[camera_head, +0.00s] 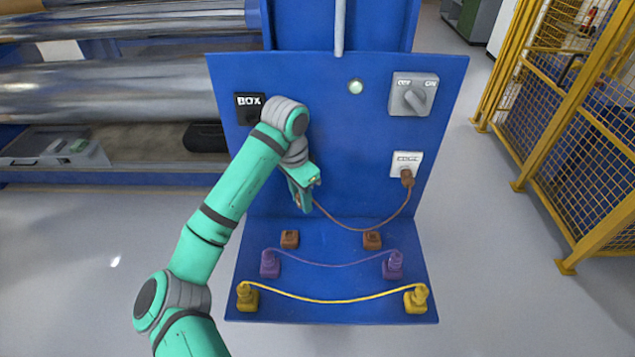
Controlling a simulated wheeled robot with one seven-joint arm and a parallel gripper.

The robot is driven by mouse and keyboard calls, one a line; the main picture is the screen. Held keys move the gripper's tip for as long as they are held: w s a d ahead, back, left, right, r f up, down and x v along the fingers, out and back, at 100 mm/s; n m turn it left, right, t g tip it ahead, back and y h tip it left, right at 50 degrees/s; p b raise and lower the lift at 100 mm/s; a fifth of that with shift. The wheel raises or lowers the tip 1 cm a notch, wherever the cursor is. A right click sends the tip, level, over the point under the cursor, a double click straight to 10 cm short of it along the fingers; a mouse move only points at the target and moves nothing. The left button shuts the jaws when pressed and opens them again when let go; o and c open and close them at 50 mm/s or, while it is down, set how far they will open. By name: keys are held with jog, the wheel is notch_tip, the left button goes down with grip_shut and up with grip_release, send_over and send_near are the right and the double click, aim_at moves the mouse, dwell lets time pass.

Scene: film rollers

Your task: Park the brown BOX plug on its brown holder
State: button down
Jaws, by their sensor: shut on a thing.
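My gripper (302,198) is in front of the blue upright panel, above the left part of the blue shelf. It is shut on the brown BOX plug (298,205), of which only a little brown shows between the fingers. A brown cable (352,228) runs from the gripper to a second brown plug (407,178) in the white socket on the right. Two brown holders sit on the shelf, a left one (289,239) and a right one (372,240); both are empty. The black BOX socket (249,107) is at the upper left, partly hidden by my arm.
Purple plugs (269,263) with a purple cable and yellow plugs (247,294) with a yellow cable stand on holders nearer the shelf front. A rotary switch (413,94) and a green lamp (356,87) are on the panel. A yellow fence (560,130) stands at right.

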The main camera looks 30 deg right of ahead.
jog(key=shift+n+y, duration=0.6)
jog(key=shift+w+a+f, duration=0.15)
jog(key=shift+a+f, duration=0.55)
jog(key=shift+f, duration=0.9)
jog(key=shift+w+a+f, duration=0.2)
jog(key=shift+a+f, duration=0.5)
jog(key=shift+f, duration=0.85)
jog(key=shift+w+a+f, duration=0.15)
jog(key=shift+a+f, duration=0.55)
jog(key=shift+f, duration=0.9)
